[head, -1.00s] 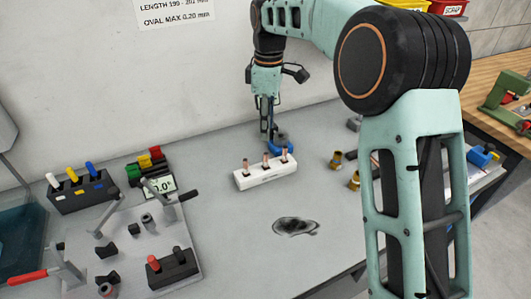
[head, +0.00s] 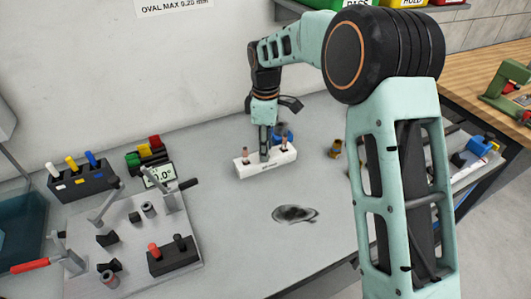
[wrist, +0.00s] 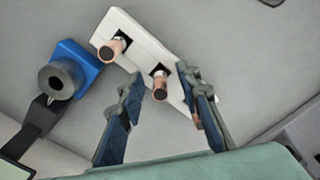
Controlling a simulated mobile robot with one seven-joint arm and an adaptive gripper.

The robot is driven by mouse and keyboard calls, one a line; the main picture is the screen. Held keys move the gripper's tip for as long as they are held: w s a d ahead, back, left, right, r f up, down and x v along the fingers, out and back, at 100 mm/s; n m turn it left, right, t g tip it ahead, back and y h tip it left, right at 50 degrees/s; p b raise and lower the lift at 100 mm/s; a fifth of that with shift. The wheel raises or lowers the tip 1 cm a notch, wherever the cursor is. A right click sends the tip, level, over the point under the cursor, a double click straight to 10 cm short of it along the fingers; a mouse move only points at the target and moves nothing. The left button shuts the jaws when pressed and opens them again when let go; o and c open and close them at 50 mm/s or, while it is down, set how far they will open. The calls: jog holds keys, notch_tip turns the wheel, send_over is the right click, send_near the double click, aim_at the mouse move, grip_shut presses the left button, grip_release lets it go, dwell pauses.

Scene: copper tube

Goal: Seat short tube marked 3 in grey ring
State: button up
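A white block (head: 266,170) on the bench holds upright copper tubes in square holes. The left tube (head: 245,154) and right tube (head: 284,141) show in the head view; my gripper (head: 264,157) hides the middle. In the wrist view, the gripper (wrist: 160,80) is open, its fingers either side of a copper tube (wrist: 160,88) still in the block. Another tube (wrist: 113,47) stands up-left, and a copper sliver shows by the right finger. No number 3 is readable. A blue holder with a dark grey ring (wrist: 60,80) lies left; I cannot tell if this is the task's ring.
A fixture plate (head: 130,240) with levers and small blocks is at left, with a grey cylinder (head: 148,209) on it. Behind it are a marker rack (head: 80,185) and an angle display (head: 159,175). A dark patch (head: 295,214) lies in front. Brass fittings (head: 336,148) are at right.

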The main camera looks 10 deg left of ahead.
grip_shut()
dwell(0.4)
